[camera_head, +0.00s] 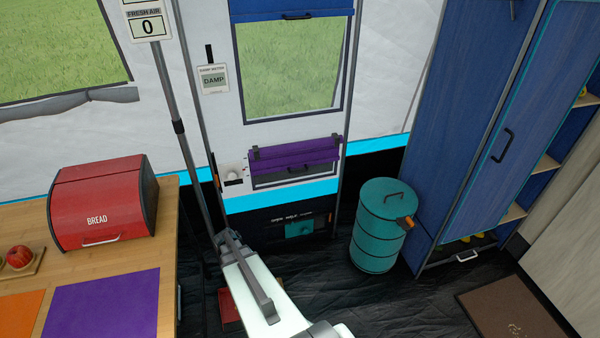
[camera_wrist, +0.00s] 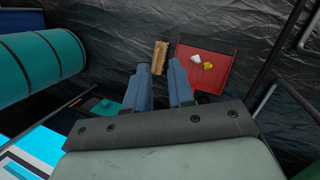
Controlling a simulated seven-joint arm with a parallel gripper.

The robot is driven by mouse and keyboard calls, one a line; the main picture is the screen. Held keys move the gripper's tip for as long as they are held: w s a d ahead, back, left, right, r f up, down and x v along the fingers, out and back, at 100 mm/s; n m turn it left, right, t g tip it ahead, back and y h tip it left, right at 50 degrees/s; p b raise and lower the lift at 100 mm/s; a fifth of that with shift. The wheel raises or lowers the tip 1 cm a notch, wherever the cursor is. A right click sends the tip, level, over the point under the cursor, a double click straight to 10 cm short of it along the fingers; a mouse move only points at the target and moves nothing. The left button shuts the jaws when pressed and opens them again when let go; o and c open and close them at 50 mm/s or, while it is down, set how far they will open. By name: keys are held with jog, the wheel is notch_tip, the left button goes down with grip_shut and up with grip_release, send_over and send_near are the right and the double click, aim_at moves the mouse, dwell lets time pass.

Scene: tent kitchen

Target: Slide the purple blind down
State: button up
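The purple blind (camera_head: 293,152) is on the tent wall in the head view, gathered at the top of a small low opening (camera_head: 290,178). A dark handle (camera_head: 299,168) shows at its lower edge. The opening below it is largely uncovered. The wrist view does not show the blind. In the wrist view my gripper (camera_wrist: 160,66) has its two blue-grey fingers apart with a narrow gap and nothing between them. It points down toward the dark floor. In the head view my arm reaches in from below, and I cannot make out the fingertips there.
A teal drum (camera_head: 379,235) stands right of the opening, before a blue cabinet (camera_head: 440,130). A pole (camera_head: 183,130) rises on the left, near a table with a red bread box (camera_head: 103,205). A red dustpan (camera_wrist: 204,75) and wooden brush (camera_wrist: 159,57) lie on the floor.

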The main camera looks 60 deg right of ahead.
jog(key=w+d+r+g+h, duration=0.1)
jog(key=w+d+r+h, duration=0.15)
jog(key=d, duration=0.75)
jog(key=w+d+r+h, duration=0.2)
jog(key=d+r, duration=0.2)
jog(key=d, duration=0.6)
jog(key=n+g+h, duration=0.2)
jog(key=n+h, duration=0.5)
jog(key=h, duration=0.2)
send_near(300, 171)
jog(key=shift+y, duration=0.35)
jog(key=x, duration=1)
jog(key=shift+w+d, duration=0.15)
jog(key=shift+d, duration=0.1)
jog(key=shift+c, duration=0.4)
grip_shut()
